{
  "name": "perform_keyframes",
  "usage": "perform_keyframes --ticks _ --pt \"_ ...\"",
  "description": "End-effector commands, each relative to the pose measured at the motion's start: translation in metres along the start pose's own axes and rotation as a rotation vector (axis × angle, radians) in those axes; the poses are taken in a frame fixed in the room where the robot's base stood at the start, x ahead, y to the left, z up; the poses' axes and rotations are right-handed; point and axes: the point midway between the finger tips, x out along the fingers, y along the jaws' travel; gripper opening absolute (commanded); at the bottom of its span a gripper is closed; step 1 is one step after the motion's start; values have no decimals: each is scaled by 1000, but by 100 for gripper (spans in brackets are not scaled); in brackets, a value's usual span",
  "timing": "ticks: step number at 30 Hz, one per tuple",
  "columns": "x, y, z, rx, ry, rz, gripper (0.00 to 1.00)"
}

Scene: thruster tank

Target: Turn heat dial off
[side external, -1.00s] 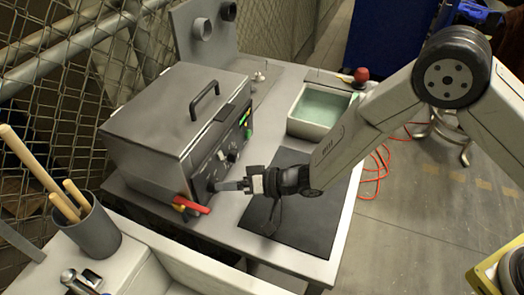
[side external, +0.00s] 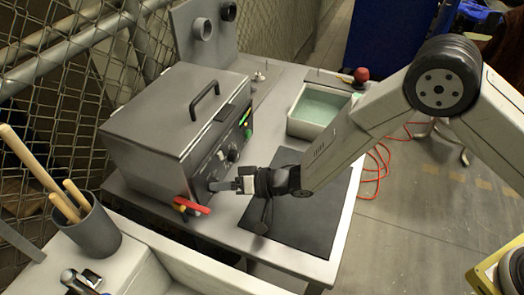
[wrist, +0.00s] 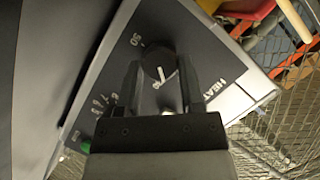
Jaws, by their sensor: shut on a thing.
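The heat dial (wrist: 158,56) is a round black knob with a white pointer line, on the dark panel marked HEAT. In the wrist view its pointer line faces down toward my gripper. My gripper (wrist: 160,75) has one finger on each side of the dial and is shut on it. In the side view my gripper (side external: 216,186) reaches the lower front of the grey metal tank (side external: 165,125), and the fingers hide the dial there.
A second dark knob (side external: 233,155) and a green light (side external: 248,133) sit farther along the panel. A tray of pale green liquid (side external: 320,105) stands to the right.

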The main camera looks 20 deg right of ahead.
Motion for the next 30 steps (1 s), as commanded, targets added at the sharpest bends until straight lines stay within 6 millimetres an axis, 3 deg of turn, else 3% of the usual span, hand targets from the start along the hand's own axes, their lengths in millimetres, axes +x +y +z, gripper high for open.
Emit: perform_keyframes --ticks 22,30 --pt "0 -3 0 -328 8 129 0" --pt "0 -3 0 -372 9 147 0"
